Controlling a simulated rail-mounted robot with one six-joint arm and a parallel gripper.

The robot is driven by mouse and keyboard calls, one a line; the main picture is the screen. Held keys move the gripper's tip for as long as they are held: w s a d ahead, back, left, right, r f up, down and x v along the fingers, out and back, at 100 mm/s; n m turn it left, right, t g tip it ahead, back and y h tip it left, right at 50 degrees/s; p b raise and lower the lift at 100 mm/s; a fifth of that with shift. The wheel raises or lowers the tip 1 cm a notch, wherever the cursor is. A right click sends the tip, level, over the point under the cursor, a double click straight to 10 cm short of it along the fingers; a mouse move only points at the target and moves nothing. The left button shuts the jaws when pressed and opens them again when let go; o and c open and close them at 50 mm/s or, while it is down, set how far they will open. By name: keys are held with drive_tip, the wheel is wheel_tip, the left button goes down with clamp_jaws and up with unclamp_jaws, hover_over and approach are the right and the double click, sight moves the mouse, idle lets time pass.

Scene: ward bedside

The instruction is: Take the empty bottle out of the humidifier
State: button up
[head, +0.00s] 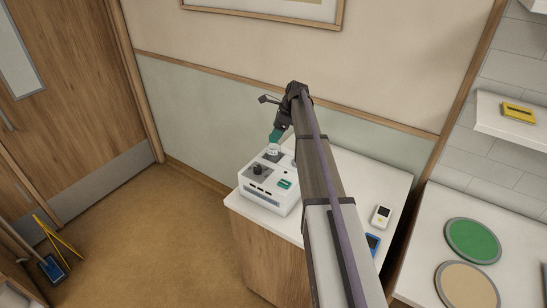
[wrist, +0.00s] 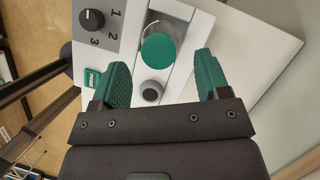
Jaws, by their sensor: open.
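The humidifier (head: 263,198) is a white box with a dark dial on the cabinet top. In the wrist view its face (wrist: 113,53) shows a dial numbered 1 to 3 and a green label. A clear bottle with a round green cap (wrist: 158,48) sits in its recess; the bottle also shows in the head view (head: 272,149). I cannot tell whether it is empty. My gripper (wrist: 161,62) is open, its green fingers on either side of the bottle's line, apart from it.
A white device (head: 381,216) and a blue device (head: 373,243) lie on the cabinet (head: 345,165) at the right. Green (head: 472,241) and tan (head: 466,287) discs lie on the neighbouring counter. The wall is close behind.

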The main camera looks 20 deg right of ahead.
sight(274, 150)
drive_tip(key=b+x, duration=0.2)
drive_tip(key=x, duration=0.2)
drive_tip(key=shift+s+d+f+b, duration=0.1)
drive_tip(key=shift+b, duration=0.25)
drive_tip(key=shift+c, duration=0.2)
drive_tip(key=c, duration=1.2)
